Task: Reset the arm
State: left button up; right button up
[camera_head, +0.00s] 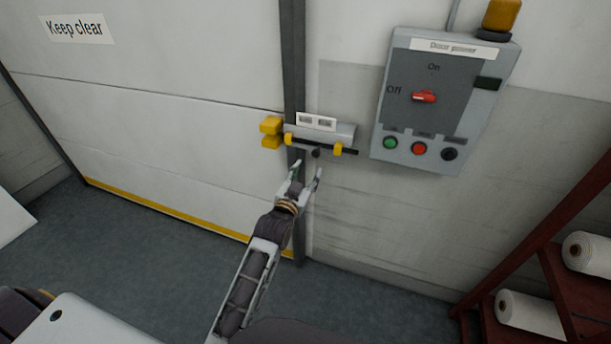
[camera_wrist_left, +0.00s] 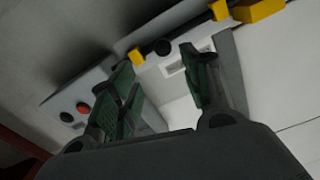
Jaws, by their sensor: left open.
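My left gripper (camera_head: 307,170) is open and empty, just below the door bolt (camera_head: 350,151). The bolt is a dark rod in yellow brackets with a round black knob (camera_head: 316,153), on a grey mount beside the door's edge. In the left wrist view, the open fingers (camera_wrist_left: 160,75) have green pads, and the knob (camera_wrist_left: 162,47) shows between and beyond them. I see no contact with the knob, but the exact gap is hard to judge. My right gripper is not in view.
A grey door power box (camera_head: 390,150) with a red switch (camera_head: 424,97) and several buttons hangs to the right. A white panelled door (camera_head: 150,130) fills the left. A dark red rack (camera_head: 550,270) with white rolls (camera_head: 530,315) stands at lower right.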

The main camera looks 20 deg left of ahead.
pick_arm(q)
jog(key=shift+s, duration=0.1)
dwell(0.5)
jog(key=s+d+f+g, duration=0.1)
jog(key=s+f+g, duration=0.2)
jog(key=f, duration=1.4)
jog(key=s+d+f+g, duration=0.1)
jog(key=s+f+g, duration=0.25)
jog(key=f, duration=1.45)
jog(key=s+a+f+g, duration=0.2)
jog(key=s+f+g, duration=0.2)
jog(key=s+f, duration=1.2)
jog(key=s+a+f+g, duration=0.2)
jog(key=s+f, duration=0.4)
jog(key=s, duration=0.4)
jog(key=s+a+f+g, duration=0.2)
jog(key=s+a+f, duration=0.2)
jog(key=s, duration=0.6)
jog(key=s+a+f+g+y, duration=0.1)
jog(key=s+a+f+g, duration=0.1)
jog(key=s+f, duration=0.6)
jog(key=s+a, duration=0.1)
jog(key=s, duration=0.1)
jog(key=shift+s+a, duration=0.3)
jog(key=shift+s, duration=0.05)
jog(key=shift+f, duration=0.1)
